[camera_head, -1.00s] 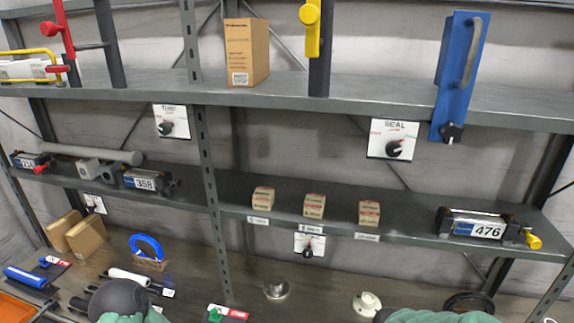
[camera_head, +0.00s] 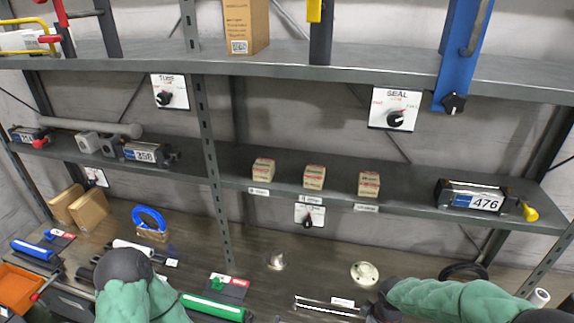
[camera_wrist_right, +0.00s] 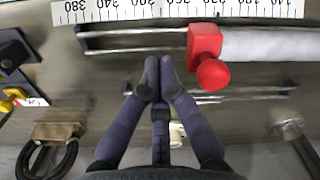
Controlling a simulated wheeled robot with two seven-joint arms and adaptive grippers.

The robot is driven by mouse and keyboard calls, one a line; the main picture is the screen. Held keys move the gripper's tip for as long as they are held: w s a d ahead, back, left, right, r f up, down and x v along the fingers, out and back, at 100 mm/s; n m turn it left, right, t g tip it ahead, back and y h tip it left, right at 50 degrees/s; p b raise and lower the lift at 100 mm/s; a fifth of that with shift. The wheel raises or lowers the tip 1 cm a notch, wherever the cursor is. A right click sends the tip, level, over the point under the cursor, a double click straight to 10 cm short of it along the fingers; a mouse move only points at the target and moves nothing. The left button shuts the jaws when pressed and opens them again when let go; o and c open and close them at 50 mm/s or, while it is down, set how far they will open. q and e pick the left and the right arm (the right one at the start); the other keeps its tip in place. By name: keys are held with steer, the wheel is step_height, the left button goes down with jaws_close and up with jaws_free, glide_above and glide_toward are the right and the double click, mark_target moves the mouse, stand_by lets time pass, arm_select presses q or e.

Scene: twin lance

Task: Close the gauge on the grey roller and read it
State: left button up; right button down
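In the right wrist view, a pale grey-white roller (camera_wrist_right: 265,43) lies along steel rails. A red jaw with a round red knob (camera_wrist_right: 212,74) sits at its left end; I cannot tell whether they touch. A white ruler (camera_wrist_right: 180,10) runs behind, its numbers upside down. My right gripper (camera_wrist_right: 159,72) has its fingertips together, just below the front rail and left of the knob, with nothing seen between them. The roller's right end is out of frame.
The bench holds a blue roller (camera_head: 34,250), a whitish roller (camera_head: 132,247), a green roller (camera_head: 212,306), an orange bin (camera_head: 18,288) and a steel-railed piece (camera_head: 328,307). A shelf (camera_head: 290,199) above carries small boxes (camera_head: 314,177) and a unit marked 476 (camera_head: 474,198).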

arm_select(q)
step_height(320, 180, up, 6)
steer(key=p, duration=0.5)
steer(key=shift+f+p, duration=0.15)
steer(key=shift+p, duration=0.2)
arm_select(e)
step_height(320, 180, up, 8)
arm_select(q)
steer(key=shift+s, duration=0.15)
arm_select(e)
steer(key=shift+s+f, duration=0.1)
